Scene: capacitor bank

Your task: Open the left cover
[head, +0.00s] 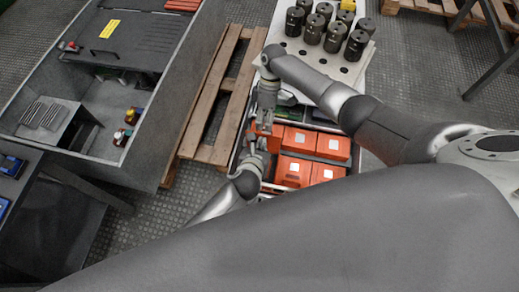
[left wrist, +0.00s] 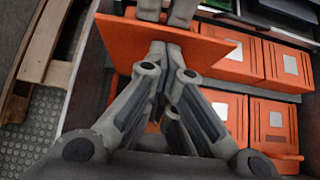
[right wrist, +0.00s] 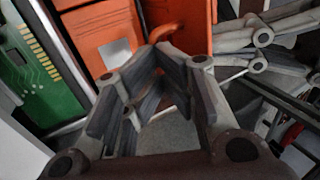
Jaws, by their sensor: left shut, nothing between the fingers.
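Orange covers with pale labels fill the case below my arms, with one cover (head: 334,147) at the right in the head view. In the left wrist view, an orange panel (left wrist: 212,54) at the left sits at an angle to the neighbouring covers (left wrist: 270,123). My left gripper (left wrist: 158,48) is shut and empty, its tips close in front of this panel; contact is unclear. My right gripper (right wrist: 163,62) is open, with a gap between its fingers, beside an orange panel (right wrist: 182,22) and an orange handle-like piece (right wrist: 163,32). My left gripper's fingers (right wrist: 258,40) show to its right.
A green circuit board (right wrist: 45,75) lies left of the orange parts in the right wrist view. A pale tray (head: 290,50) with several dark cylinders stands behind. A wooden pallet (head: 205,120) and a grey workbench (head: 95,150) are at the left.

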